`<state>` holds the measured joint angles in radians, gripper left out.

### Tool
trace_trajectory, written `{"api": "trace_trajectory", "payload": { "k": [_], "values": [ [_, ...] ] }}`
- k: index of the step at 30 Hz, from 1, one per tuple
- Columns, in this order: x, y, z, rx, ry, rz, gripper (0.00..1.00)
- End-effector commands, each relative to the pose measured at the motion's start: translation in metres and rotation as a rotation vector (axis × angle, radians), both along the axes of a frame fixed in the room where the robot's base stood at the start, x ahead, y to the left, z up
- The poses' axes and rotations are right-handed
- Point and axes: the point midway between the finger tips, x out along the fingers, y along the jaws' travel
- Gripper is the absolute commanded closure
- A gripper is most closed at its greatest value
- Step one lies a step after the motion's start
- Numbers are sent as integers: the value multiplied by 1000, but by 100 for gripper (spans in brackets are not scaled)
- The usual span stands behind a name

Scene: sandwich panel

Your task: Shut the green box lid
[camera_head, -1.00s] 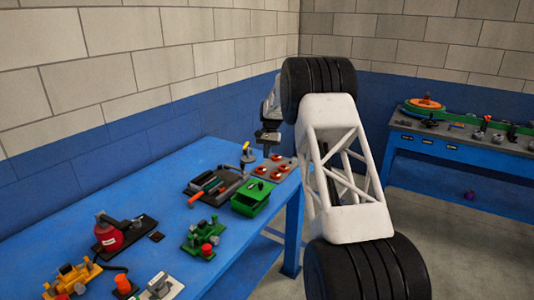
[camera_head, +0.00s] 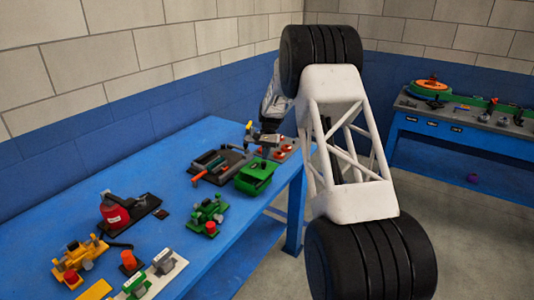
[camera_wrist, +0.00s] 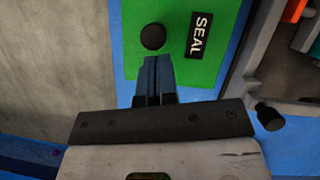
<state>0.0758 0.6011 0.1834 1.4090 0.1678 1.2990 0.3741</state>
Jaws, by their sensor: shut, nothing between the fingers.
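The green box (camera_head: 254,180) stands near the right end of the blue table. Its lid (camera_head: 260,168) shows as a green top, with a darker band below it at the front. In the wrist view the green lid (camera_wrist: 196,68) bears a black knob (camera_wrist: 153,37) and a black "SEAL" label (camera_wrist: 199,35). My gripper (camera_wrist: 154,60) is shut and empty, its fingertips over the lid's green face just below the knob. I cannot tell if they touch it. In the head view my gripper (camera_head: 264,152) is small, just behind the box.
A grey tray (camera_head: 222,164) with a red-handled tool lies left of the box. A panel with red buttons (camera_head: 281,151) is behind. The table's right edge is close to the box.

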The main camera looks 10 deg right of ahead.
Motion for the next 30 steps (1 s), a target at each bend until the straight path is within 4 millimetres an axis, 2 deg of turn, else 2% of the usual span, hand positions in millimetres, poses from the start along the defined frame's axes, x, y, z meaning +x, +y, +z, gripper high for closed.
{"api": "trace_trajectory", "payload": {
  "k": [16, 30],
  "values": [
    [-5, 5, 1, 0, -1, 1, 100],
    [-38, 38, 0, 0, 0, 1, 100]
  ]
}}
